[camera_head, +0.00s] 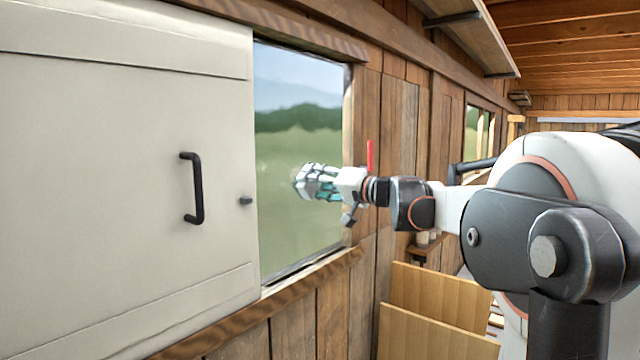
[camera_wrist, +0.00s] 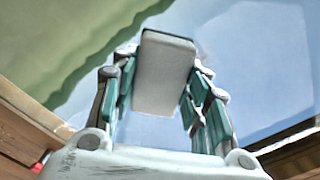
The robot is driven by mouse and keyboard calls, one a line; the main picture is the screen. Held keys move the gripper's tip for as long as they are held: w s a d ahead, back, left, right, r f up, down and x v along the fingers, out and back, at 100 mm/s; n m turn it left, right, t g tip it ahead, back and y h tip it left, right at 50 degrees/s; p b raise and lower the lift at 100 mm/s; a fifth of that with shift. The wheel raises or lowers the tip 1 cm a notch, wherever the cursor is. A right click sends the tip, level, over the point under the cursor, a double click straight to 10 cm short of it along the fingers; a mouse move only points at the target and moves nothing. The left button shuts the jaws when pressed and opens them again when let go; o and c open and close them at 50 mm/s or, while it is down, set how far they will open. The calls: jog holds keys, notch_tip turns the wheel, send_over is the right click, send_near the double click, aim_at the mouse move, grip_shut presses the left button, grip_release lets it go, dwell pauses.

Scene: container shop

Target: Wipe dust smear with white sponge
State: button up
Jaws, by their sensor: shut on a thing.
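My gripper (camera_wrist: 160,92) is shut on the white sponge (camera_wrist: 163,75), which sits between the two teal-padded fingers in the wrist view. In the head view my gripper (camera_head: 303,182) is in front of the window pane (camera_head: 290,120), near its right side. The sponge's far end faces the glass; I cannot tell whether it touches. In the head view the sponge is mostly hidden by the fingers. The dust smear is not clearly discernible; a faint paler patch on the glass near the sponge may be part of it.
A white sliding panel (camera_head: 120,180) with a black handle (camera_head: 194,188) covers the left side. The wooden window sill (camera_head: 310,275) runs below the glass. Wooden boards (camera_head: 435,300) stand below my arm. A shelf (camera_head: 470,30) is mounted high on the right wall.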

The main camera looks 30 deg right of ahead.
aim_at(289, 182)
jog(key=shift+s+a, duration=0.35)
jog(key=shift+a, duration=0.55)
jog(key=shift+s+a, duration=0.3)
jog(key=shift+a, duration=0.65)
jog(key=shift+s+a, duration=0.35)
jog(key=shift+a, duration=0.55)
jog(key=shift+r, duration=0.25)
jog(key=shift+d, duration=0.1)
jog(key=w+d, duration=0.3)
jog(key=d, duration=0.7)
jog(key=shift+w, duration=0.4)
jog(key=shift+s+a+b, duration=0.15)
jog(key=shift+s+a, duration=0.5)
jog(key=shift+a, duration=1.05)
jog(key=shift+s+a+b, duration=0.1)
jog(key=shift+s+a, duration=0.55)
jog(key=shift+a, duration=1.05)
jog(key=shift+s+a+b, duration=0.15)
jog(key=shift+s+a, duration=0.5)
jog(key=shift+a, duration=1.05)
